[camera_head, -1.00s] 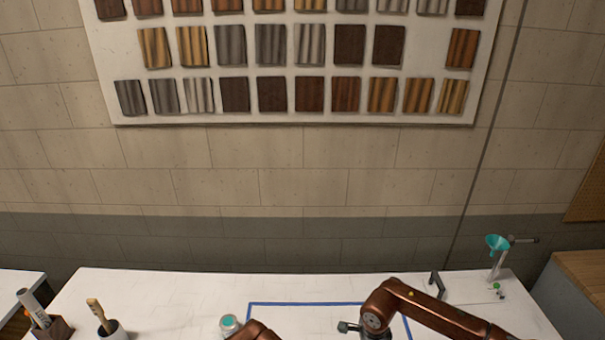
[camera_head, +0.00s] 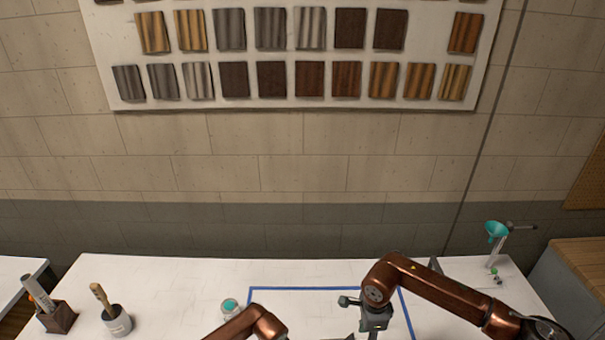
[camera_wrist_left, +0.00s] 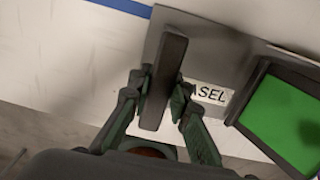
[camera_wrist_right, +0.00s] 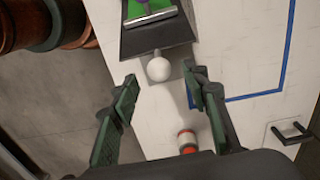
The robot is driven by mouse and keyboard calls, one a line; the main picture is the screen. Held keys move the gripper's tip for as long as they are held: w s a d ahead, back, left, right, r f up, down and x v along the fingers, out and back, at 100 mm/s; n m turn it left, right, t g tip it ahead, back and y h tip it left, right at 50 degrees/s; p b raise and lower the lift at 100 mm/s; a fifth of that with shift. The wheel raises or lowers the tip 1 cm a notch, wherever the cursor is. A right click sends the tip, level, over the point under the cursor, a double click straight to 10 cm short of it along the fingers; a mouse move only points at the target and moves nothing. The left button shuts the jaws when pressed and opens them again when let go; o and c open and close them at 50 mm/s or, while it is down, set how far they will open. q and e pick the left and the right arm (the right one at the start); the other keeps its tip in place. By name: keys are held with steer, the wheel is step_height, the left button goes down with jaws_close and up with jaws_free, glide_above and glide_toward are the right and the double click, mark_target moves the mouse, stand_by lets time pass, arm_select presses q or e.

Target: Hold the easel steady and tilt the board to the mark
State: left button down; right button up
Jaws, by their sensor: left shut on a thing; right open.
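The easel shows in the left wrist view as a grey base (camera_wrist_left: 222,62) with a white label ending in "ASEL" (camera_wrist_left: 210,93) and a dark upright bar (camera_wrist_left: 165,75). My left gripper (camera_wrist_left: 160,100) is shut on that bar. The green board (camera_wrist_left: 288,118) in its dark frame lies to the right of the bar. In the right wrist view, a white ball knob (camera_wrist_right: 159,69) sticks out from a dark edge (camera_wrist_right: 155,38) below a green face (camera_wrist_right: 138,8). My right gripper (camera_wrist_right: 158,80) is open, its fingers apart on either side of the knob. The tilt mark is not clearly visible.
Blue tape (camera_head: 300,289) outlines an area on the white table (camera_head: 170,280). A teal-lidded jar (camera_head: 230,305), a brush pot (camera_head: 117,322) and a marker holder (camera_head: 58,318) stand left. A teal funnel stand (camera_head: 497,232) is at the back right.

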arm_select(q)
steer(key=shift+s+d, duration=0.1)
steer(key=shift+d, duration=0.05)
arm_select(e)
step_height(320, 180, up, 8)
arm_select(q)
steer(key=c, duration=1.7)
jaws_free()
